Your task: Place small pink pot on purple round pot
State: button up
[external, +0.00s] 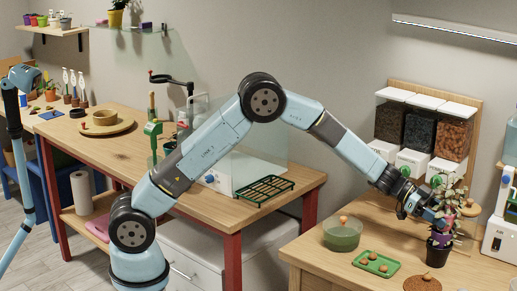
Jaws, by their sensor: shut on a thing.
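My gripper (432,212) is at the right of the external view, at a leafy plant with green and reddish leaves (453,196). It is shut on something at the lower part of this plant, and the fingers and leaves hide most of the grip. A small pinkish patch shows there, but I cannot tell whether it is the small pink pot. Right below is a round pot with a purple upper part (440,239) and a dark lower part, upright on the right table. I cannot tell whether the held thing touches it.
On the right table (340,269) are a green bowl (342,238), a green tray (377,264) with several small brown things and a brown round mat (422,284). Dispensers (425,130) stand behind. A wooden bench (110,150) is at left; small pots (54,20) sit on a wall shelf.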

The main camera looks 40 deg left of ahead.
jog(key=shift+f, duration=0.4)
jog(key=o, duration=1.1)
jog(key=shift+c, duration=0.2)
